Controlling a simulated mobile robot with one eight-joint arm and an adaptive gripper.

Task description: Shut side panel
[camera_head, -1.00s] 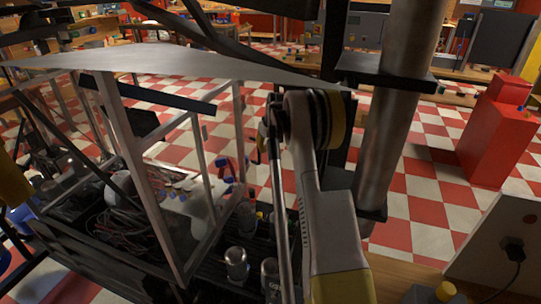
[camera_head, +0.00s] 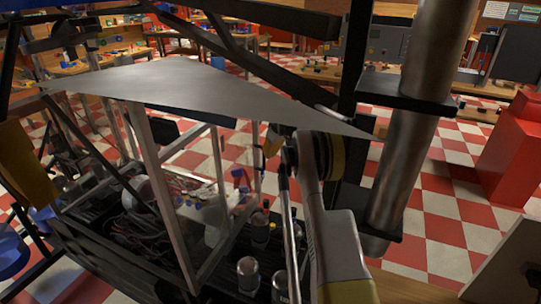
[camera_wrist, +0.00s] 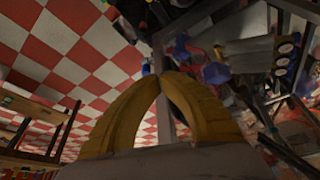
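A flat grey sheet (camera_head: 190,88), which looks like the side panel, spreads over the top of a metal frame (camera_head: 165,205) in the head view. Its pointed right corner reaches over my arm. Where it is hinged is not clear. In the wrist view my gripper (camera_wrist: 165,80) has its two curved yellow fingers together at the tips. A thin grey post (camera_wrist: 167,122) shows behind the gap between them. I see nothing clearly held. In the head view my gripper is mostly hidden behind my arm and under the sheet.
Below the sheet, a dark base holds bundled cables (camera_head: 140,225) and clear bottles (camera_head: 248,275). A thick metal pipe (camera_head: 415,150) stands right of my arm. A red box (camera_head: 510,150) is at the far right. The checkered floor between them is open.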

